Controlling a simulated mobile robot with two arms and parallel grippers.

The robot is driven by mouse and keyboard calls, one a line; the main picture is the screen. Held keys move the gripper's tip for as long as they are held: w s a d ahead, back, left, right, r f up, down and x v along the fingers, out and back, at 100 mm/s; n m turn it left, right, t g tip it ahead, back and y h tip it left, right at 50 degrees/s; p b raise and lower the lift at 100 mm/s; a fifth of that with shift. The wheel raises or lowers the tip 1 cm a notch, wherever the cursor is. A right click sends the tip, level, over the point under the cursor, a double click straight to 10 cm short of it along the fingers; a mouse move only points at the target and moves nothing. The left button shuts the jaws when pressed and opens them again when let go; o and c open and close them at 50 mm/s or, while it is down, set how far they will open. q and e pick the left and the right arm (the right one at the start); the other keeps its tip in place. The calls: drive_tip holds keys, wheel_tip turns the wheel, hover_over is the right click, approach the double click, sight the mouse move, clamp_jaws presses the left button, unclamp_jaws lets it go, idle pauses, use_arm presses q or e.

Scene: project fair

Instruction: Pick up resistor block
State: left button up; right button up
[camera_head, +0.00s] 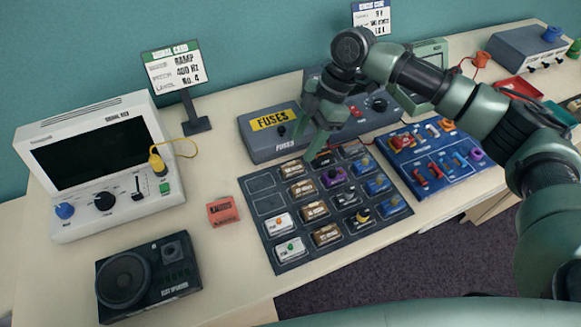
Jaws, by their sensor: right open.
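A dark board (262,184) with outlined slots lies on the table and holds several small blocks. Tan-brown blocks, such as one near the board's middle (302,188), look like resistor blocks, but their labels are too small to read. Others are white (281,222), purple (333,177), blue (378,185) and black with yellow (357,218). Two slots at the board's back left are empty. My right gripper (316,145) points down over the back of the board, open, with nothing visible between its fingers. It hides part of the back row. My left gripper is out of view.
A grey fuse box (268,142) stands just behind the board. A white signal box (100,165) and black speaker (145,275) are at left. A red block (222,211) lies alone left of the board. A blue parts tray (430,165) is at right.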

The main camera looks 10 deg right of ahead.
sight(293, 166)
drive_tip(key=shift+p+x, duration=0.3)
drive_tip(key=shift+x, duration=0.6)
drive_tip(key=p+x, duration=0.2)
drive_tip(key=x, duration=0.3)
drive_tip(key=shift+s+f, duration=0.1)
drive_tip(key=shift+f, duration=0.2)
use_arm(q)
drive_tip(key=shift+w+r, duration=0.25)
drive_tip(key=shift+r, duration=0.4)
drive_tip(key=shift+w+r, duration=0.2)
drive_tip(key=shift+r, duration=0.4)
use_arm(e)
clamp_jaws()
